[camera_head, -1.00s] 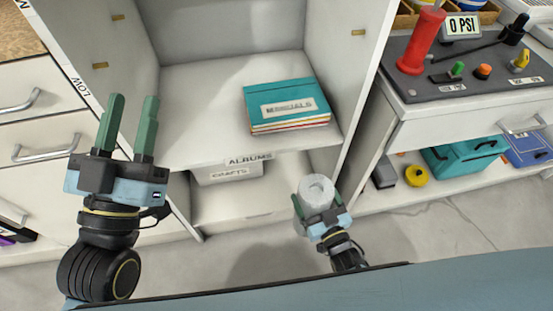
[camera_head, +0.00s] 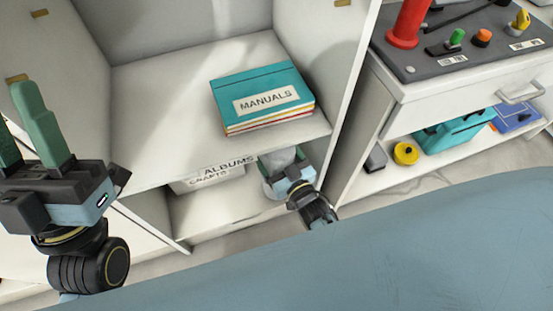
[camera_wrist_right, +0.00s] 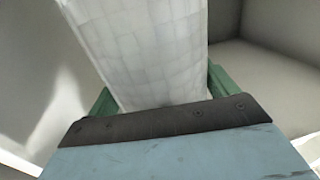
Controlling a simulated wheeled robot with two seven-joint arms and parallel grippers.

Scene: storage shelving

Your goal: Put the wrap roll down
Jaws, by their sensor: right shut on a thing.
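The wrap roll is a whitish, translucent cylinder. It shows large between the green fingers in the right wrist view (camera_wrist_right: 145,50), and its top end shows in the head view (camera_head: 279,158). My right gripper (camera_head: 284,168) is shut on it, at the opening of the lower compartment, just below the front edge of the middle shelf (camera_head: 165,150). The roll's lower part is partly hidden by the gripper, and I cannot tell whether it touches the lower shelf (camera_head: 215,220). My left gripper (camera_head: 22,120) is open and empty at the left, in front of the cabinet.
Teal manuals (camera_head: 264,98) lie stacked on the middle shelf. The cabinet's right wall (camera_head: 343,100) is close to my right gripper. A workbench with a control panel (camera_head: 460,45) stands at the right.

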